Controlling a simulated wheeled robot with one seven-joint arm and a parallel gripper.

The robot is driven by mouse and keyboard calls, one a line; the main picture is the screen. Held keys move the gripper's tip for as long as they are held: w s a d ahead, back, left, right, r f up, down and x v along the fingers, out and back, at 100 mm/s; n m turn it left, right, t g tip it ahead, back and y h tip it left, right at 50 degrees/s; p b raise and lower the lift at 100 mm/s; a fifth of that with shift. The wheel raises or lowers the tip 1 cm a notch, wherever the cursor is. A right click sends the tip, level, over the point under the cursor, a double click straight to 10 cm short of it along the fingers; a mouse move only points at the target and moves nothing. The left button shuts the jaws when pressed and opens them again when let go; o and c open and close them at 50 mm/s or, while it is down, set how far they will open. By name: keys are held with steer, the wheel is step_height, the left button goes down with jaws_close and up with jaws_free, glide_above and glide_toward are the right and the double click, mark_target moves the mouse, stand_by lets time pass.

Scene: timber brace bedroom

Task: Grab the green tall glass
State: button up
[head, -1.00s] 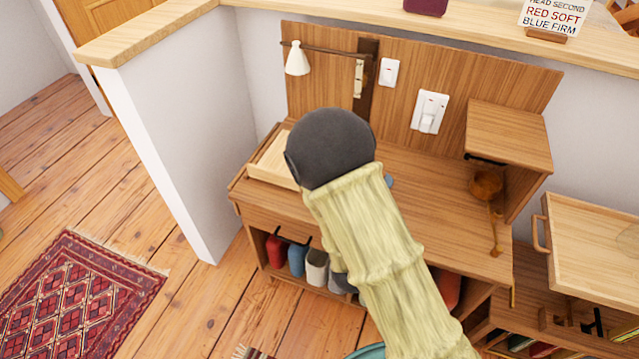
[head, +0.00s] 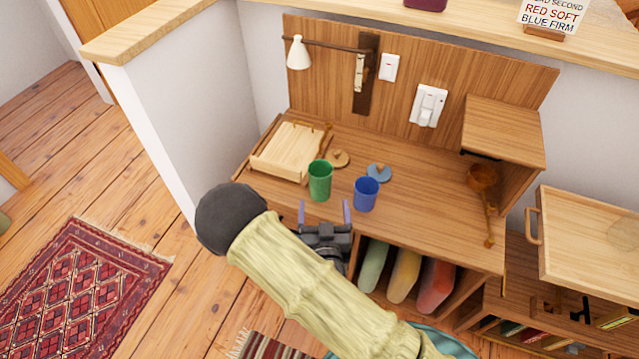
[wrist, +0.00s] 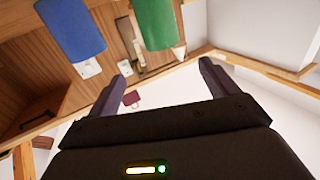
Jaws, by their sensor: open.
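The green tall glass (head: 320,181) stands upright on the wooden desk (head: 420,208), left of a shorter blue cup (head: 366,194). My gripper (head: 324,211) is open and empty at the desk's front edge, just in front of the two cups, with its fingers pointing toward the desk. In the wrist view the green glass (wrist: 155,22) is at the top, beyond the open fingers (wrist: 165,66), and not between them. The blue cup (wrist: 70,28) is to its left in that view. A gap shows between the fingertips and the glass.
A wooden tray (head: 285,152) lies behind and left of the glass. Two small discs, tan (head: 337,158) and blue (head: 379,172), lie behind the cups. A lamp (head: 298,54) hangs at the back. A wooden ladle (head: 484,180) is at right. The desk's right middle is clear.

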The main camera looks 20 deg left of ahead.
mark_target(322, 179)
steer(key=x, duration=1)
steer(key=shift+a+x, duration=0.2)
steer(key=shift+x, duration=2.55)
steer(key=shift+s+f, duration=0.15)
steer(key=c, duration=1.5)
step_height(322, 179, up, 10)
steer(key=p, duration=0.1)
